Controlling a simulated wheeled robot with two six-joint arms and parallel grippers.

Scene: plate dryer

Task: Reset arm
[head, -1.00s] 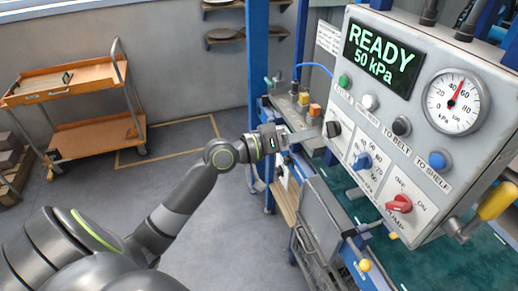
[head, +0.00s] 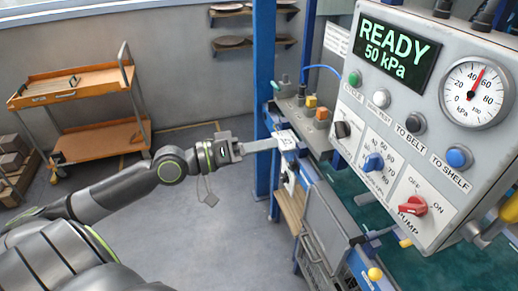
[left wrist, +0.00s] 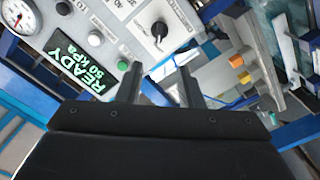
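My left gripper (head: 232,149) is left of the machine in the head view, apart from the control panel (head: 352,180). In the left wrist view its two dark fingers (left wrist: 158,82) stand apart with no object visibly clamped between them. Beyond them show the READY display (left wrist: 85,75), a green button (left wrist: 122,65) and a black selector knob (left wrist: 159,30). In the head view a pale flat bar (head: 265,145) lies between the gripper and a white label on the machine; I cannot tell whether they touch. My right gripper is not in view.
The panel display (head: 397,52) reads READY, 50 kPa. A red pump knob (head: 413,206) and a gauge (head: 477,93) are on it. An orange cart (head: 75,88) stands at the left. Grey floor (head: 235,235) is clear between cart and machine.

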